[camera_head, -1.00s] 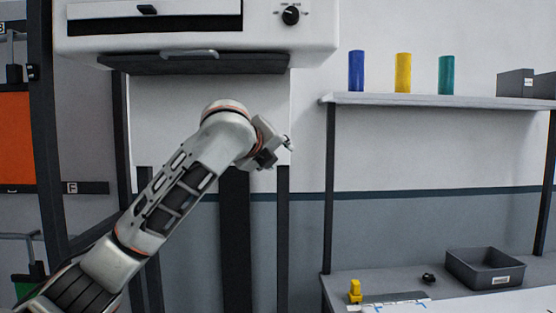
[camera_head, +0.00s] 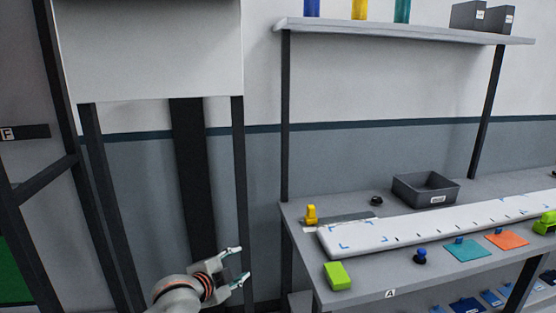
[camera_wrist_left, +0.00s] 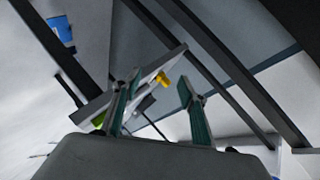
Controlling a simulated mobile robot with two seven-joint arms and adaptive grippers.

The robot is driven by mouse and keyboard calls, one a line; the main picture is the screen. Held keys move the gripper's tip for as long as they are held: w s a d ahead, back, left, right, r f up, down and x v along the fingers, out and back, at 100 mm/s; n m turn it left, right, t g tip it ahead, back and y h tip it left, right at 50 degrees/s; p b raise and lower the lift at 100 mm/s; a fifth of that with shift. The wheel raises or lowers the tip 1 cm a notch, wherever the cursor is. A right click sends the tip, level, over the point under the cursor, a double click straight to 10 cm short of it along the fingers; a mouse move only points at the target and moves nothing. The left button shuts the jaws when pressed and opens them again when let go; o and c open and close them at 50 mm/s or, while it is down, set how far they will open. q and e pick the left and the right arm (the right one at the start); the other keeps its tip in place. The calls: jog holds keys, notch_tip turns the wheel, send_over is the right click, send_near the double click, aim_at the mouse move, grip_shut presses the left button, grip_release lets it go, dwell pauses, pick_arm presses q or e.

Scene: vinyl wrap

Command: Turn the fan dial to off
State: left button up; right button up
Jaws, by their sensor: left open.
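The fan dial is out of view in both current views. The white panel (camera_head: 150,50) of the unit that carries it shows at the upper left of the head view. My left gripper (camera_head: 242,266) is low in the head view, below that panel and left of the table. Its two fingers are spread apart with nothing between them. In the left wrist view the gripper (camera_wrist_left: 160,88) also shows open and empty, with its green pads apart. My right gripper is not in view.
A grey table (camera_head: 390,290) stands at the right, holding a white board (camera_head: 430,220), a grey bin (camera_head: 425,190), a green block (camera_head: 338,275) and a yellow piece (camera_head: 311,214). A shelf (camera_head: 400,30) with cylinders hangs above. Dark posts (camera_head: 240,200) stand behind my gripper.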

pick_arm(q)
jog(key=s+a+f+n+y, duration=0.1)
jog(key=s+a+f+n, duration=0.15)
jog(key=s+f, duration=0.6)
jog(key=s+a+f+n, duration=0.2)
jog(key=s+f+n, duration=0.2)
jog(key=s+f, duration=0.45)
jog(key=s+a+f+n, duration=0.2)
jog(key=s+f, duration=0.2)
jog(key=s, duration=0.4)
jog(key=s+a+f+n+g+y, duration=0.1)
jog(key=s+a+f+n, duration=0.1)
jog(key=s, duration=0.7)
notch_tip(320, 180, down, 2)
jog(key=shift+a+n, duration=0.2)
jog(key=shift+n, duration=0.45)
